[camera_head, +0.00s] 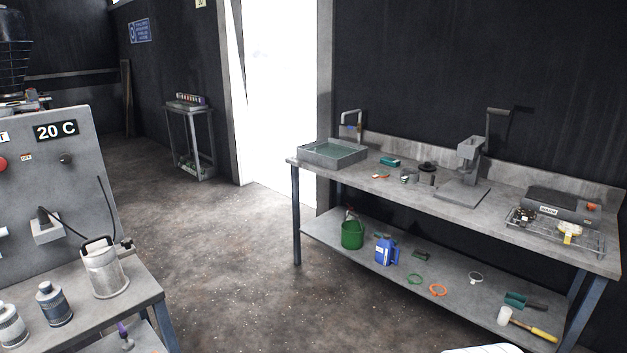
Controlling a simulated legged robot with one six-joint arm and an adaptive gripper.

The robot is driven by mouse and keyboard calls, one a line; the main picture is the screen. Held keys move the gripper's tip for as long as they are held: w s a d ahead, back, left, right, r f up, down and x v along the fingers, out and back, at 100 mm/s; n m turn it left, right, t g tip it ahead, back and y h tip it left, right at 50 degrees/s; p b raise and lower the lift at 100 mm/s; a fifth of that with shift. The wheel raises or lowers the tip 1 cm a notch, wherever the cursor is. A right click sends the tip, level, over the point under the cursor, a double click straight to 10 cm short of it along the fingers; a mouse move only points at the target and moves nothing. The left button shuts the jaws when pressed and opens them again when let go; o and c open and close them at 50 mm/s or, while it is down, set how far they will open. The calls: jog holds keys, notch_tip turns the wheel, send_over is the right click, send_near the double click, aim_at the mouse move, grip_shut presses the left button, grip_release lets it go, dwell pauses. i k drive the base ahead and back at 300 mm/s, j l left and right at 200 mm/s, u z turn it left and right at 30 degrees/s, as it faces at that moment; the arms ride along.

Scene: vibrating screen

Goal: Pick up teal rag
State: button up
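A small teal item (390,161) lies flat on the top of the long grey workbench (455,203), just right of the grey basin (333,153). It looks like a folded rag, but it is too small to be sure. Another teal thing (516,299) lies on the bench's lower shelf at the right and seems to have a dark handle. My gripper is not in view.
A hand press (470,158) and a scale (562,204) stand on the bench. A grey machine (60,180) and table stand left. Open floor (225,260) lies between.

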aim_at(389, 162)
jog(key=i, duration=1.9)
jog(key=i+j+z, duration=0.15)
jog(key=i+z, duration=0.25)
jog(key=i, duration=0.25)
jog(key=i+j+z, duration=0.4)
jog(key=i, duration=0.2)
jog(key=i+j+z, duration=0.4)
jog(key=i, duration=0.2)
jog(key=i+j+z, duration=0.4)
jog(key=j, duration=0.3)
